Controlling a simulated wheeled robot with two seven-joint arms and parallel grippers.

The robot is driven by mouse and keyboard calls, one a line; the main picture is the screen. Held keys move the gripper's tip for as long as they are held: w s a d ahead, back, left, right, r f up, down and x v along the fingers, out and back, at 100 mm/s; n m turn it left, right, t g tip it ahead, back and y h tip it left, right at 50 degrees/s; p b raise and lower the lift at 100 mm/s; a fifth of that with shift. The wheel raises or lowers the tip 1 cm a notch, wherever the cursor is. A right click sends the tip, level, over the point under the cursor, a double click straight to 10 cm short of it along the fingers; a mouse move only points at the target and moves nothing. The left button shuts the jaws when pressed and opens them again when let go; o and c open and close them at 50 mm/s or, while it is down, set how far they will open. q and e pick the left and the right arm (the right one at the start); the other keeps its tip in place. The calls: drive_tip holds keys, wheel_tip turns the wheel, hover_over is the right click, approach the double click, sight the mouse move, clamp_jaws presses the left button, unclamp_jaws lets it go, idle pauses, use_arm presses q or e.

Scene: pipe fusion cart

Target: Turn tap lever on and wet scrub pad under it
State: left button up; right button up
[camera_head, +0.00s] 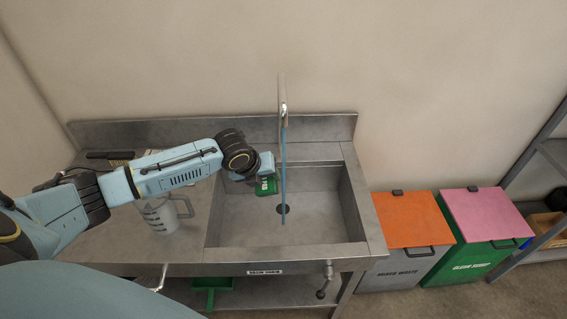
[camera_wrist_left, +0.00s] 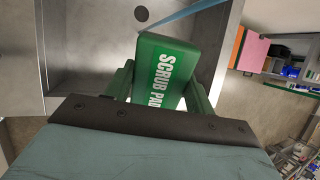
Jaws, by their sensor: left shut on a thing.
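My left gripper (camera_head: 265,174) is shut on the green scrub pad (camera_head: 266,187) and holds it over the sink. In the left wrist view the scrub pad (camera_wrist_left: 166,66) sits between the fingers, its white lettering facing the camera. The tap (camera_head: 282,100) rises behind the sink, and a thin blue water stream (camera_head: 283,165) falls from it towards the drain. The stream is just right of the pad; it also shows past the pad's far end in the left wrist view (camera_wrist_left: 185,15). I cannot tell whether they touch. A lever-like fitting (camera_head: 328,270) is on the sink's front. My right gripper is not in view.
The steel sink (camera_head: 320,228) is otherwise clear around its drain (camera_head: 283,209). A clear measuring jug (camera_head: 163,214) stands on the left worktop, below my left forearm. An orange-lidded bin (camera_head: 410,218) and a pink-lidded bin (camera_head: 487,212) stand to the right.

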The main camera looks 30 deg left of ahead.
use_arm(q)
drive_tip(key=s+r, duration=0.4)
drive_tip(key=s, duration=0.1)
drive_tip(key=shift+a, duration=0.35)
drive_tip(key=shift+d, duration=0.1)
idle(0.7)
